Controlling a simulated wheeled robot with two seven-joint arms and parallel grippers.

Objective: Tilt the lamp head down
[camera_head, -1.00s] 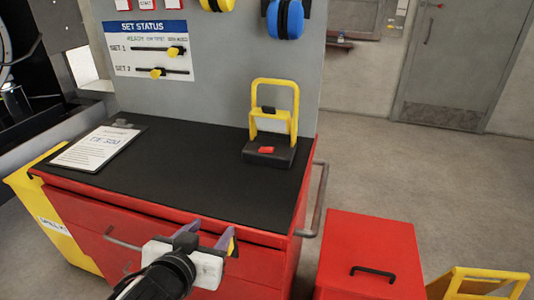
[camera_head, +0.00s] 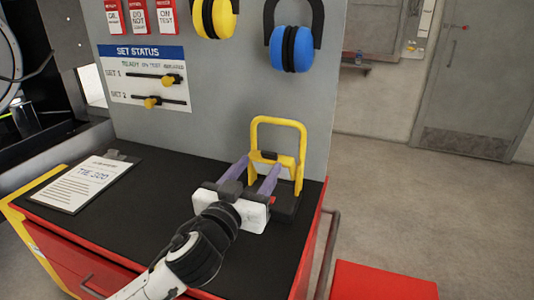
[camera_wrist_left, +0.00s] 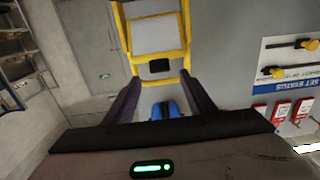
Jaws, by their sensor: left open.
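The work lamp stands upright on the black bench top, with a yellow frame (camera_head: 301,150) and a dark base (camera_head: 289,205). In the left wrist view its yellow frame (camera_wrist_left: 188,30) and pale lamp head panel (camera_wrist_left: 155,35) show at the top, just past my fingertips. My left gripper (camera_head: 257,165) is in front of the lamp, open, with its two purple-grey fingers pointing at the frame. The gripper hides most of the lamp head and base in the head view. I cannot tell whether the fingers touch it.
A clipboard (camera_head: 83,183) lies on the bench's left side. Behind is a grey panel with a status board (camera_head: 147,78), yellow ear muffs (camera_head: 213,18) and blue ear muffs (camera_head: 291,48). A red box (camera_head: 380,282) stands right of the bench. The floor beyond is clear.

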